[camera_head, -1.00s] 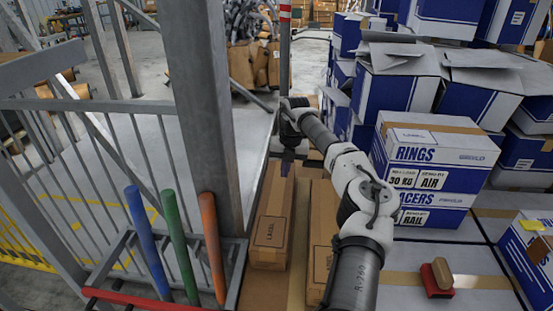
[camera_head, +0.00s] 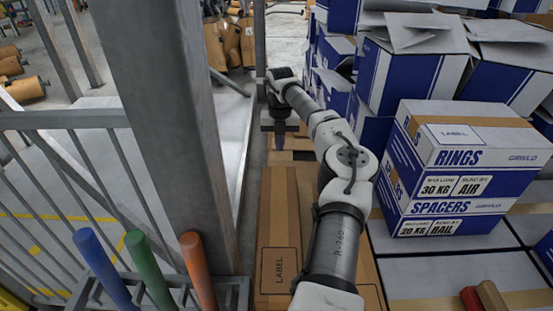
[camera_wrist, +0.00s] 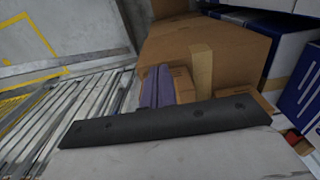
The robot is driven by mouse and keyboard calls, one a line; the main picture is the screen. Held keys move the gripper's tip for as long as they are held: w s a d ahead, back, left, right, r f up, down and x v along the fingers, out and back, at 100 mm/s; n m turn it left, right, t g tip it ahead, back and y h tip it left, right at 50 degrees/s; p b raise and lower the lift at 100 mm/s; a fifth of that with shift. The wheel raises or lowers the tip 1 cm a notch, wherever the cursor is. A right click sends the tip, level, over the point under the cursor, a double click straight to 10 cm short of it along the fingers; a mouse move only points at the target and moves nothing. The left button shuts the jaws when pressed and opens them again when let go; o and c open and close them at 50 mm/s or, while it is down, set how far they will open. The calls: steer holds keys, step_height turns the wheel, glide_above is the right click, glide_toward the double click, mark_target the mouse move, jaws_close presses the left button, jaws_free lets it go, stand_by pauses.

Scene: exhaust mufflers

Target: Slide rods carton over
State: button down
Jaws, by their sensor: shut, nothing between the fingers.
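No carton in view shows a readable RODS mark, so I cannot tell which one is the rods carton. A long brown carton (camera_head: 279,235) with a LABEL panel lies under and left of my arm. A second brown carton (camera_head: 369,289) beside it is mostly hidden by my arm. My gripper (camera_head: 281,147) points down beyond the far end of the long carton. In the wrist view its purple fingers (camera_wrist: 157,87) are together and empty. A small brown box face (camera_wrist: 183,85) shows just behind them; whether they touch it is unclear.
A grey post (camera_head: 165,130) and railing stand left of the cartons. Blue, green and orange rods (camera_head: 140,263) lean in a rack at front left. Stacked RINGS and SPACERS boxes (camera_head: 455,175) stand close on the right. A large brown surface (camera_wrist: 225,40) fills the upper wrist view.

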steer(key=shift+s+f+p, duration=0.65)
steer(key=shift+s+f, duration=0.05)
steer(key=shift+f, duration=0.85)
steer(key=shift+s+f+p, duration=0.6)
steer(key=shift+s+f, duration=0.1)
steer(key=shift+f, duration=0.9)
steer(key=shift+s+f+p, duration=0.65)
steer(key=shift+s+f, duration=0.05)
steer(key=shift+f, duration=0.85)
steer(key=shift+s, duration=0.1)
